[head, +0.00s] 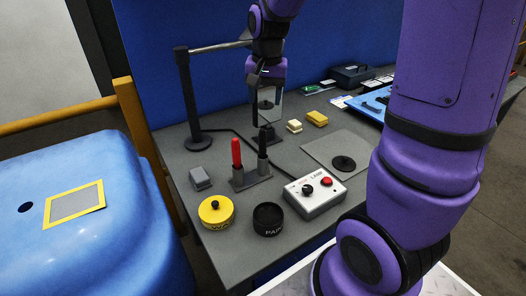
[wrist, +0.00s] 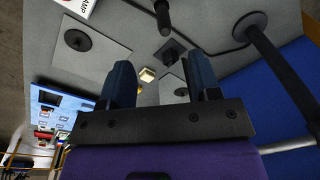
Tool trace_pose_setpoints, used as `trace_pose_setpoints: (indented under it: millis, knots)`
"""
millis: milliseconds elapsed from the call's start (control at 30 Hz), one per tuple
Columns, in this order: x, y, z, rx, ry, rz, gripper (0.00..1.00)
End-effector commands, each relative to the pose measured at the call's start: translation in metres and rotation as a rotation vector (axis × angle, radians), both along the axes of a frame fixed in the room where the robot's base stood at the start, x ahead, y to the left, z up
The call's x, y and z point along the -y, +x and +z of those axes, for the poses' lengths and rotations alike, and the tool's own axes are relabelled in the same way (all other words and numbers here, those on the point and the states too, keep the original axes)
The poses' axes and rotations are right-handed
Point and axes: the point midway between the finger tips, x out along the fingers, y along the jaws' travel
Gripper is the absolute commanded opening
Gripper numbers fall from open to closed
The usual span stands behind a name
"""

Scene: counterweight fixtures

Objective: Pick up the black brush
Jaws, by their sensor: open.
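A black upright handle (head: 262,146), the likeliest black brush, stands beside a red handle (head: 236,152) in a grey holder (head: 250,180) on the grey table. I see no bristles. What seems the same black handle shows at the top of the wrist view (wrist: 163,18). My gripper (head: 266,105) is open and empty above the table, behind the handle and apart from it. Its two fingers also show in the wrist view (wrist: 160,78).
A black post (head: 188,100) with a horizontal bar rises at the back left. A grey block (head: 200,178), a yellow lidded tin (head: 216,211), a black round container (head: 268,218) and a white control box (head: 315,192) stand near the front.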

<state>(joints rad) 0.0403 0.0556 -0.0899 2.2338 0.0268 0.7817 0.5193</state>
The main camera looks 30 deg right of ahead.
Motion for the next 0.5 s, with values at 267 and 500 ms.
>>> trace_pose_setpoints:
  millis: [267,500]
  knots:
    - [0.012,0.027,-0.043,-0.068,0.000,-0.110,0.57]
    - [0.014,0.030,-0.070,-0.076,0.000,-0.124,0.57]
